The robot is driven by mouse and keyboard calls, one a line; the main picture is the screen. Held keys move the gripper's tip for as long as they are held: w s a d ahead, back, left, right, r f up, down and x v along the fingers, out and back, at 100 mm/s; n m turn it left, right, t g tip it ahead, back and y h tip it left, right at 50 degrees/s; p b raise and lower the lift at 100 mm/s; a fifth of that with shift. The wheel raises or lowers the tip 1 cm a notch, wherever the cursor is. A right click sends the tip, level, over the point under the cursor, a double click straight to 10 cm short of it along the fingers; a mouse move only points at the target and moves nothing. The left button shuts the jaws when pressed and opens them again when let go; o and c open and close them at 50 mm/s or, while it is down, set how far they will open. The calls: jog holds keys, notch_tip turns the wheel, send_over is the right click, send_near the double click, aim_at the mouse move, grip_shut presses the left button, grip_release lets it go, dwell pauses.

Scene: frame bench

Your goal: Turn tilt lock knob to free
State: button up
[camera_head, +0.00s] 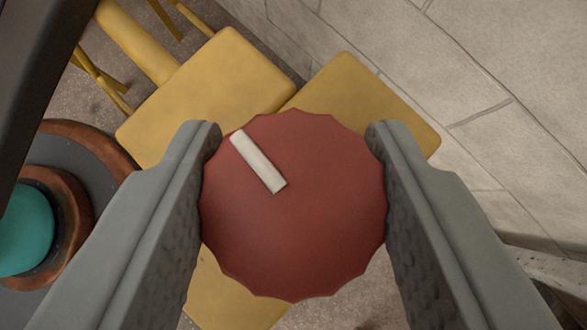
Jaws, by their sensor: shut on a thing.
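The tilt lock knob (300,240) is a red disc with a scalloped edge in the middle of the head camera view. A pale raised bar (258,162) on its face points to the upper left, from near the middle out to the rim. My gripper (293,150) has one grey finger on the left side of the knob and one on the right. Both fingers press on its rim, so the gripper is shut on it. The knob hides what lies behind it. I see no marks for free or locked around it.
Yellow seat-like panels (215,85) lie behind and below the knob. A round brown and grey piece with a teal centre (22,230) is at the left edge. A dark bar (35,80) crosses the upper left. A pale block wall (480,80) fills the right.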

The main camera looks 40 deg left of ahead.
dwell(0.3)
jog(key=o, duration=1)
jog(key=v, duration=1.7)
jog(key=shift+d, duration=0.2)
jog(key=shift+a, duration=0.1)
